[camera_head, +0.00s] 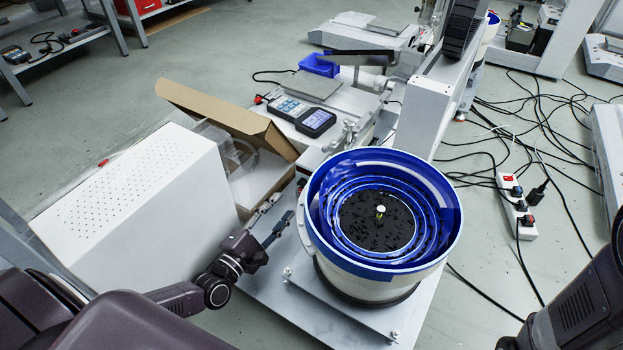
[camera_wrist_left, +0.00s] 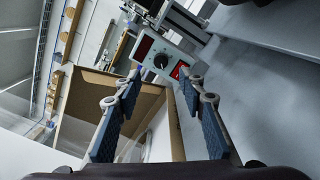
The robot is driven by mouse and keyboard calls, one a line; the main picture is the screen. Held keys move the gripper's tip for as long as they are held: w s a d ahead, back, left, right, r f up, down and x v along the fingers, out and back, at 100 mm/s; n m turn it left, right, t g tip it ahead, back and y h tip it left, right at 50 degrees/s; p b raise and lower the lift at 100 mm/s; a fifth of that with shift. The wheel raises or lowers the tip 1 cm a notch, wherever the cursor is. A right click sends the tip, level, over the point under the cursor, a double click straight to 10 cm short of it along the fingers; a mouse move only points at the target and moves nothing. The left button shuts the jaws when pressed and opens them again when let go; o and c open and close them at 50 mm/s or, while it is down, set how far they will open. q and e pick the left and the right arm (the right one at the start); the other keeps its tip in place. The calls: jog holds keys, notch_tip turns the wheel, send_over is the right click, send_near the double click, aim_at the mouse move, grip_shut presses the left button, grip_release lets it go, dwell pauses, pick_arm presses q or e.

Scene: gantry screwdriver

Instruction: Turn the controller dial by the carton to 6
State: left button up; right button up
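The number at the dial's pointer is too small to read. The open cardboard carton (camera_head: 232,122) stands behind my left gripper in the head view; it also shows in the left wrist view (camera_wrist_left: 92,100). My left gripper (camera_head: 277,217) is open and empty, between the carton and the blue bowl; in the left wrist view its fingers (camera_wrist_left: 162,80) point toward the controller, with the dial between and beyond the tips. My right gripper is not in view.
A blue-rimmed bowl feeder (camera_head: 452,215) stands just right of my left gripper. A white perforated box (camera_head: 130,195) stands to the left. A grey gantry column (camera_head: 425,115) rises behind the bowl. A power strip (camera_head: 516,207) and cables lie on the floor at right.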

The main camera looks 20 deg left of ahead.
aim_at(301, 186)
pick_arm(q)
jog(key=shift+w+f, duration=0.2)
jog(key=shift+w, duration=0.1)
jog(key=shift+w+d, duration=0.1)
jog(key=shift+w, duration=0.25)
jog(key=w+b, duration=0.1)
jog(key=w, duration=0.1)
jog(key=w+b, duration=0.1)
jog(key=w, duration=0.1)
jog(key=w+d+b, duration=0.1)
jog(key=w, duration=0.1)
jog(key=shift+b, duration=0.3)
jog(key=shift+w+r, duration=0.1)
jog(key=shift+w, duration=0.35)
grip_shut()
